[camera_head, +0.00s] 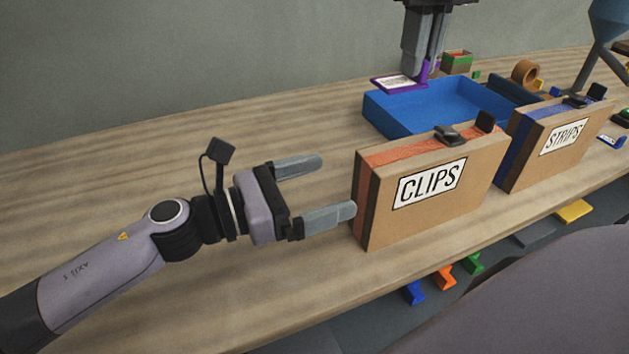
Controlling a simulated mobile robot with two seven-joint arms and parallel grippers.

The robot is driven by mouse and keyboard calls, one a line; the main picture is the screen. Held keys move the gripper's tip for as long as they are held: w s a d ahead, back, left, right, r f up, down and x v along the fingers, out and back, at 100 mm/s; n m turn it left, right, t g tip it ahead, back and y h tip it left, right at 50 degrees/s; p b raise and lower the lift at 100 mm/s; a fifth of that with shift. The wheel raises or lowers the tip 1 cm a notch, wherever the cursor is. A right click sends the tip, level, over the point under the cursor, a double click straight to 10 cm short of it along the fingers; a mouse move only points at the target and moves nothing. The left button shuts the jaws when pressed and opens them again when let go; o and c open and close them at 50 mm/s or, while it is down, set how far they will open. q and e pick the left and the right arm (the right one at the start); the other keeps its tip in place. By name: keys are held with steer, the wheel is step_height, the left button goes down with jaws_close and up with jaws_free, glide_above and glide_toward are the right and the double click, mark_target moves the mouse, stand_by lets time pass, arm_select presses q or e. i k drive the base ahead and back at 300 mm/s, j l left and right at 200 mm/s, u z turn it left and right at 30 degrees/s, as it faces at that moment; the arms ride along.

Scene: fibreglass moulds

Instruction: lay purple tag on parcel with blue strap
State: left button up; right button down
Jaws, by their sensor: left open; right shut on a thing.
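The purple tag (398,83) with a white label is held in my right gripper (420,68), which comes down from the top and is shut on it. The tag is above or just behind the left back corner of the blue tray; I cannot tell its exact height.
The blue tray (392,127) lies behind the parcels. A tape roll (524,72) and a small box (457,63) are at the back. A blue tag (609,141) lies at far right. Coloured pieces show below the table's front edge. The left tabletop is clear.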

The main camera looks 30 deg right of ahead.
mark_target(540, 115)
steer(key=k, duration=1)
